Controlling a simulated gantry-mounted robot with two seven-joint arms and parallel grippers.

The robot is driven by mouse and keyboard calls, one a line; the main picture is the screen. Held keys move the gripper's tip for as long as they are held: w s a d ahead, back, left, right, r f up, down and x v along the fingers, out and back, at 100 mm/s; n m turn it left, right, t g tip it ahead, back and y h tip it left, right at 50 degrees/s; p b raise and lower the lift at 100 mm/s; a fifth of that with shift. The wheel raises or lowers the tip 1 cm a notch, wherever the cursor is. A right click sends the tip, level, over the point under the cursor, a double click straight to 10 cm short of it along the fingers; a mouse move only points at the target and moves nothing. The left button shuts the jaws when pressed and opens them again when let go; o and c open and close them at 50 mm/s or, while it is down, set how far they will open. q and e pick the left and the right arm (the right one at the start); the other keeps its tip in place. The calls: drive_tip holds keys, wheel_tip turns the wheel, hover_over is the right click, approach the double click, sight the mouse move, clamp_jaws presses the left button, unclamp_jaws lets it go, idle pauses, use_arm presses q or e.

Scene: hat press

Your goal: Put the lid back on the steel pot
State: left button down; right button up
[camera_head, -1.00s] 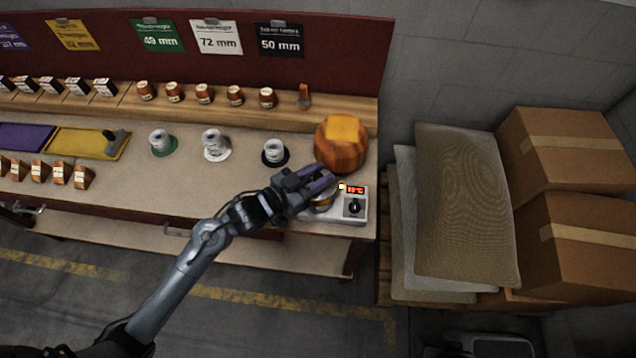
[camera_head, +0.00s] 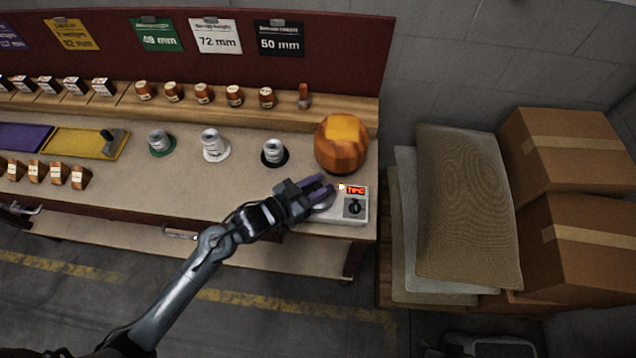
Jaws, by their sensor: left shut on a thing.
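A small steel pot sits on the white hot plate (camera_head: 352,216) at the front right corner of the bench; my left gripper hides most of it. My left gripper (camera_head: 328,193), with purple fingers, is directly over the pot and shut on the lid. Only a grey sliver of the lid (camera_head: 324,206) shows below the fingers. It lies at the pot's mouth, but I cannot tell whether it is seated or just above the rim. My right gripper is not in view.
A large rounded wooden block (camera_head: 340,150) stands just behind the hot plate. Several small spools, including one on a black base (camera_head: 274,153), stand to the left. Sacks (camera_head: 465,205) and cardboard boxes (camera_head: 570,150) are stacked right of the bench.

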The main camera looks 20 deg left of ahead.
use_arm(q)
drive_tip(key=c, duration=0.8)
unclamp_jaws()
drive_tip(key=shift+r, duration=0.55)
drive_tip(key=p+v, duration=0.2)
drive_tip(key=v, duration=1)
drive_tip(key=s+f+n+g+y, duration=0.2)
drive_tip(key=s+f+g+y, duration=0.1)
drive_tip(key=s, duration=0.4)
drive_tip(key=s+f+n+g+y, duration=0.2)
drive_tip(key=s+f+g+y, duration=0.2)
drive_tip(key=s+g, duration=0.3)
drive_tip(key=shift+s+a+y, duration=0.15)
drive_tip(key=shift+s+y, duration=0.1)
drive_tip(key=shift+y, duration=0.35)
